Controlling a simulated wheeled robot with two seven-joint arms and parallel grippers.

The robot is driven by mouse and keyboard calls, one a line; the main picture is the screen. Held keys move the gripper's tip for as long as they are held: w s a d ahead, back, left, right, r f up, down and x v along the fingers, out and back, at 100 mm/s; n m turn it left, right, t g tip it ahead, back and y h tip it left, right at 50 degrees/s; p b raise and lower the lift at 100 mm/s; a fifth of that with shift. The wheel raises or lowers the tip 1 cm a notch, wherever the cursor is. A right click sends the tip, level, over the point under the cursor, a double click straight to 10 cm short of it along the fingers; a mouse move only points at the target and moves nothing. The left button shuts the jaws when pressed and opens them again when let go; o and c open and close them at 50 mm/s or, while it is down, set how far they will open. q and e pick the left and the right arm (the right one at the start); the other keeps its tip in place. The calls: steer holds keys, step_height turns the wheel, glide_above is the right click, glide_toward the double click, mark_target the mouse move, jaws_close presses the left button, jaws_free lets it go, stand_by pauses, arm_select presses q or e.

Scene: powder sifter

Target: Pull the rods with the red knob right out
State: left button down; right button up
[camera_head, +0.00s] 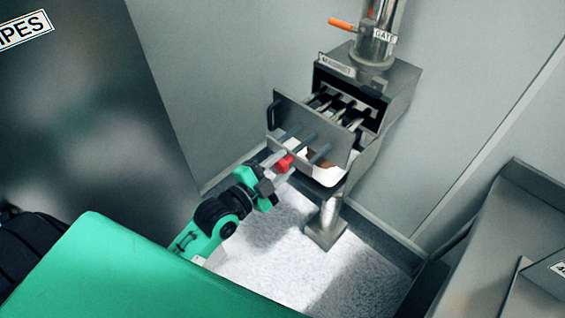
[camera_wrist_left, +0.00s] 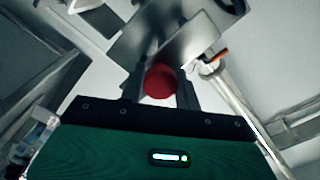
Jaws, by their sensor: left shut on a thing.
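The red knob (camera_head: 284,163) is at the near end of a rod in front of the sifter's drawer plate (camera_head: 318,135). My left gripper (camera_head: 274,176) is at the knob. In the left wrist view the red knob (camera_wrist_left: 160,81) sits between the two fingers (camera_wrist_left: 161,93), which are shut on it. Several metal rods (camera_head: 344,110) run from the plate back into the open box of the sifter (camera_head: 402,82). My right gripper is not in view.
A white container (camera_head: 322,176) hangs under the drawer plate. A pipe with an orange handle (camera_head: 341,23) rises above the box. A post (camera_head: 326,222) stands on the pale floor below. Grey walls are close behind, and a grey bench (camera_head: 500,240) is at right.

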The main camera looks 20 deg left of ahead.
arm_select(q)
steer(key=c, duration=1)
jaws_free()
steer(key=shift+s+a+f, duration=0.1)
steer(key=shift+s+a, duration=0.05)
steer(key=shift+s, duration=0.25)
steer(key=b+v, duration=0.3)
steer(key=v, duration=1)
steer(key=shift+b, duration=0.3)
